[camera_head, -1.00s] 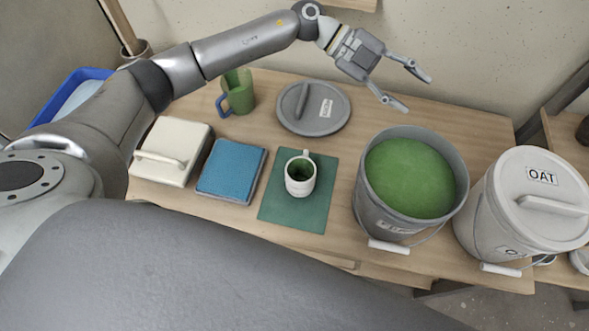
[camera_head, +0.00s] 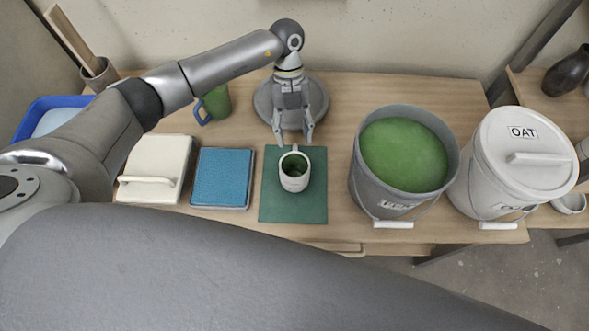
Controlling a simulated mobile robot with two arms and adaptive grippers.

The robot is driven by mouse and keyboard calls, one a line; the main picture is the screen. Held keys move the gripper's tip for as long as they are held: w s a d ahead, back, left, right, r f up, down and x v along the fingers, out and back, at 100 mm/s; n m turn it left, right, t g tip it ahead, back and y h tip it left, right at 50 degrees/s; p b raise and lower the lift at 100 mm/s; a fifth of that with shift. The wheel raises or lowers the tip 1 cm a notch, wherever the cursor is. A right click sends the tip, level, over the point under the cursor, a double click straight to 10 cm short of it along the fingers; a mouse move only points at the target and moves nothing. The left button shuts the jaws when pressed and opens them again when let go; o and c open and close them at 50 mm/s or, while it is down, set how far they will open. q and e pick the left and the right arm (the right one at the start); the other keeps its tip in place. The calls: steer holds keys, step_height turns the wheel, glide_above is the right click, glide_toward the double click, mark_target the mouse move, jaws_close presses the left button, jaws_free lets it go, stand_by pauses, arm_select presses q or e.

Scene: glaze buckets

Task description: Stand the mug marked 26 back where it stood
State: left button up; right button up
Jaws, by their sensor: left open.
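A white mug (camera_head: 295,173) stands upright on the dark green mat (camera_head: 292,208). Its handle points to the back, and green shows inside it. I cannot read any number on it. My left gripper (camera_head: 294,140) points down just behind the mug, its two fingers apart on either side of the handle. I cannot tell whether the fingers touch it. My right gripper is not in view.
An open bucket of green glaze (camera_head: 403,155) and a lidded OAT bucket (camera_head: 514,165) stand right. A grey lid (camera_head: 318,98) lies behind my gripper. A blue pad (camera_head: 222,177), a cream box (camera_head: 155,168) and a green mug (camera_head: 217,102) are left.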

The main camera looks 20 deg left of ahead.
mark_target(294, 166)
arm_select(q)
steer(key=x, duration=0.2)
steer(key=p+x, duration=0.1)
steer(key=x, duration=0.1)
steer(key=shift+s+a, duration=0.1)
steer(key=shift+s, duration=0.2)
steer(key=shift+s+f, duration=0.15)
steer(key=shift+f, duration=0.45)
jaws_close()
